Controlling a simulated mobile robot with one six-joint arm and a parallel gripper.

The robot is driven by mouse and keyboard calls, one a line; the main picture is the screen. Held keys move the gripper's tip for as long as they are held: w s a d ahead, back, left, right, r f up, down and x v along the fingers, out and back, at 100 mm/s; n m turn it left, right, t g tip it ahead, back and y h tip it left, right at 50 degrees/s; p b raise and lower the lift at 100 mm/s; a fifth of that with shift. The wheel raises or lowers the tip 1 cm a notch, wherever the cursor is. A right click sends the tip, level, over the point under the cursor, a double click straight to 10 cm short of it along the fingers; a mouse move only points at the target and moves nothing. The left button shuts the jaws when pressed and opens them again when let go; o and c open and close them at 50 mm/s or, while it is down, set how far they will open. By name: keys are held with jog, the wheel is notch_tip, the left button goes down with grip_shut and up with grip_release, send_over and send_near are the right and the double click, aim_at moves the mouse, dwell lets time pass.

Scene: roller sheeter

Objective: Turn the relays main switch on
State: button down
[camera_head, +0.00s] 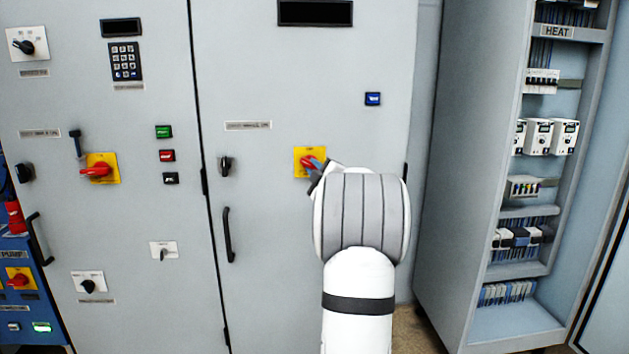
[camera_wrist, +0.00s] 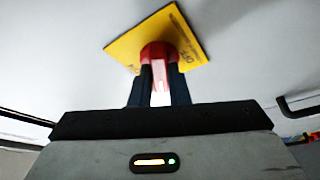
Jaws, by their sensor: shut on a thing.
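A red rotary switch handle (camera_wrist: 158,58) sits on a yellow plate (camera_wrist: 184,32) in the wrist view. The same red handle (camera_head: 307,161) and yellow plate (camera_head: 303,152) show on the middle cabinet door in the head view, partly hidden by my wrist. My gripper (camera_wrist: 158,92) is shut on the red handle, one dark finger on each side of it. In the wrist view the plate appears tilted, with lettering at its right side that is too blurred to read fully. My gripper (camera_head: 319,172) is mostly hidden behind my wrist in the head view.
Another red switch on a yellow plate (camera_head: 103,168) is on the left cabinet door. A black door handle (camera_head: 228,234) stands out left of my arm. An open cabinet with electrical modules (camera_head: 540,136) stands at the right, its grey side wall (camera_head: 468,160) near my arm.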

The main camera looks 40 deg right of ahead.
jog(key=shift+w+a+f+m+g+h+b, duration=0.15)
jog(key=shift+m+h+b, duration=1.15)
jog(key=shift+m+b, duration=1.1)
jog(key=shift+a+f+m+g+h+b, duration=0.15)
jog(key=shift+m+h+b, duration=1.35)
jog(key=shift+m, duration=1.5)
jog(key=shift+w+a+f+m+g+h+b, duration=0.15)
jog(key=shift+m+h+b, duration=0.95)
jog(key=shift+m+b, duration=1.35)
jog(key=shift+d+r+m, duration=0.1)
jog(key=shift+r+m, duration=0.1)
jog(key=shift+m, duration=0.35)
jog(key=c, duration=1.4)
grip_release()
jog(key=shift+s, duration=0.1)
jog(key=shift+v, duration=3.9)
jog(key=shift+r+p, duration=0.1)
jog(key=shift+p, duration=0.2)
